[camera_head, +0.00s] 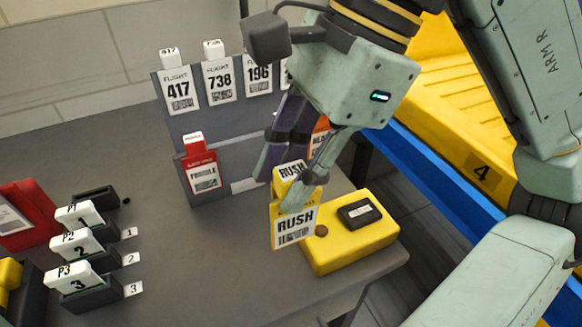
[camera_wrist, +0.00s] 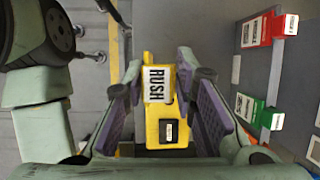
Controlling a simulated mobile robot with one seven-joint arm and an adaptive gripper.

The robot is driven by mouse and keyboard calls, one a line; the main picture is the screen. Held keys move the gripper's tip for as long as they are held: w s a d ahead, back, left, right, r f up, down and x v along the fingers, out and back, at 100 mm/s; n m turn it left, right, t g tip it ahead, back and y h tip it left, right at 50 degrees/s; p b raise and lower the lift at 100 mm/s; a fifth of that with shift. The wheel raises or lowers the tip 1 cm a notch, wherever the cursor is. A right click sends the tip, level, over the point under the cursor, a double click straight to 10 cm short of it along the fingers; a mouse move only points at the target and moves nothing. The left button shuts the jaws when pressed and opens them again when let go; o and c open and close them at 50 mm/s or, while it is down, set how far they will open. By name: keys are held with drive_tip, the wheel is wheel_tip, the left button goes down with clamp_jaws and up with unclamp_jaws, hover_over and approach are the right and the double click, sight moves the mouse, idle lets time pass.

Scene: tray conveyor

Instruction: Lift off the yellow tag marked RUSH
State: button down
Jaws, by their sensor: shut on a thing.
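The yellow tag marked RUSH (camera_head: 295,226) has a card with black lettering and a labelled top block. It stands upright at the left end of a yellow block (camera_head: 358,246). The gripper (camera_head: 290,185) reaches down from above and is shut on the tag's top block. In the wrist view the RUSH label (camera_wrist: 154,84) lies between the purple-padded fingers. Whether the tag's lower end still touches the block or table cannot be told. A small black box (camera_head: 360,212) sits on top of the yellow block.
A grey rack (camera_head: 230,125) at the back holds white flight tags and a red FRAGILE tag (camera_head: 201,170). P1, P2 and P3 tags (camera_head: 75,248) stand in holders at the left. A blue-edged yellow tray (camera_head: 470,110) lies at the right. The middle grey table is clear.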

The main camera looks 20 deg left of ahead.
drive_tip(key=shift+r+p, duration=2.15)
drive_tip(key=shift+r, duration=0.7)
